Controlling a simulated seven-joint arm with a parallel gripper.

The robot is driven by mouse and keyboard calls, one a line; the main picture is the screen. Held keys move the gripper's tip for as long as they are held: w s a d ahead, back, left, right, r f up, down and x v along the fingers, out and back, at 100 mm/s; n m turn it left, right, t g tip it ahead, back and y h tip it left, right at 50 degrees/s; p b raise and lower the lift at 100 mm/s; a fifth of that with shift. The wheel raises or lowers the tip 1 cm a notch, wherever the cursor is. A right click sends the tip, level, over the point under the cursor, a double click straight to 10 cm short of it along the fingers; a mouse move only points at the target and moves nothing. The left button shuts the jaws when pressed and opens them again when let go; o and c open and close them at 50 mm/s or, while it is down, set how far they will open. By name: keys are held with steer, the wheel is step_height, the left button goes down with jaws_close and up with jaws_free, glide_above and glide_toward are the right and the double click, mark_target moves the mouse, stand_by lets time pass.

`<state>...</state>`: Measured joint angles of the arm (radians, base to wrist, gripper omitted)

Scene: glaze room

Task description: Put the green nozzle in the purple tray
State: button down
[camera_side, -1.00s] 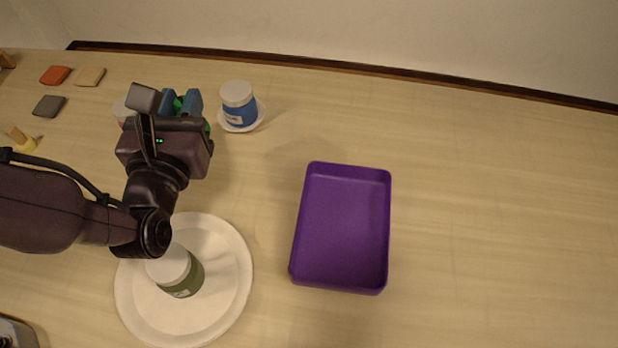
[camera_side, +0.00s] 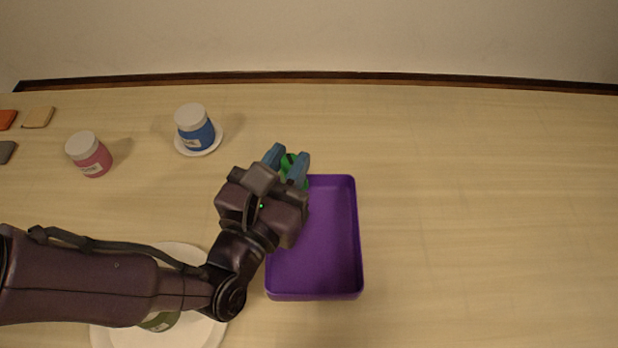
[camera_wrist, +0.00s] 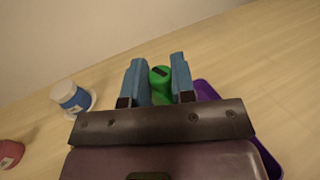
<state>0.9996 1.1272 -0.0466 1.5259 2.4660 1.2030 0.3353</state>
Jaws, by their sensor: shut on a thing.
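My gripper (camera_side: 288,162) has blue fingers that are shut on the green nozzle (camera_side: 291,178). In the wrist view the green nozzle (camera_wrist: 160,88) sits between the two fingers (camera_wrist: 158,72). The purple tray (camera_side: 330,270) is open-topped, and its visible floor is empty. My gripper is over the tray's far left part and hides that corner. In the wrist view a strip of the purple tray (camera_wrist: 207,91) shows to the right, behind my gripper. I cannot tell the exact height of the nozzle above the tray.
A blue jar (camera_side: 196,133) stands on a small white saucer (camera_side: 215,146). A pink jar (camera_side: 92,158) stands left of it. A white plate (camera_side: 105,338) with a green jar (camera_side: 160,322) lies partly under my arm. The table right of the tray is clear.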

steer(key=shift+w+d+f, duration=0.4)
steer(key=shift+d+f, duration=0.05)
steer(key=shift+f, duration=0.8)
steer(key=shift+w+d+f, duration=0.4)
steer(key=shift+d+f, duration=0.05)
steer(key=shift+f, duration=0.75)
steer(key=shift+w+d+f, duration=0.4)
steer(key=shift+d+f, duration=0.05)
steer(key=shift+f, duration=0.8)
steer(key=shift+f, duration=0.15)
steer(key=c, duration=1)
jaws_free()
steer(key=shift+o, duration=0.2)
